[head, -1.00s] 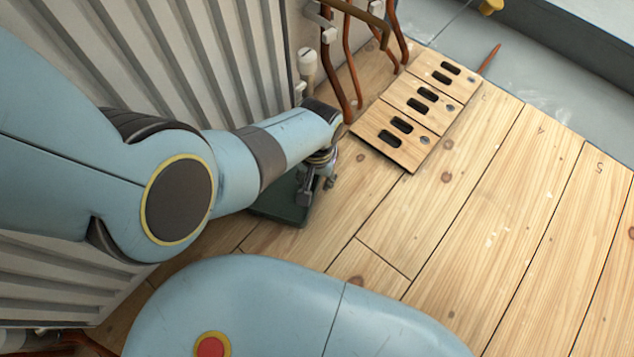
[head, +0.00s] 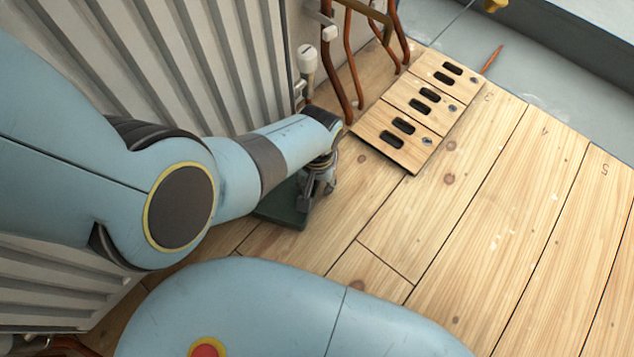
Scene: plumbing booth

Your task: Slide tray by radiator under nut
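A dark green tray (head: 284,214) lies on the wooden floor beside the radiator (head: 240,60), mostly hidden under my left arm and gripper. My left gripper (head: 318,190) points down at the tray's right end. Its fingers are small and partly hidden here, so I cannot tell whether they are open or touch the tray. A white radiator valve (head: 307,62) stands at the radiator's right end, above and beyond the gripper. The nut cannot be made out clearly near it. My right gripper is out of view.
Copper pipes (head: 350,60) rise beside the valve. A slotted wooden board (head: 408,115) lies on the floor to the right of the gripper. Bare floorboards (head: 470,220) are clear at the right. A grey strip of floor lies beyond.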

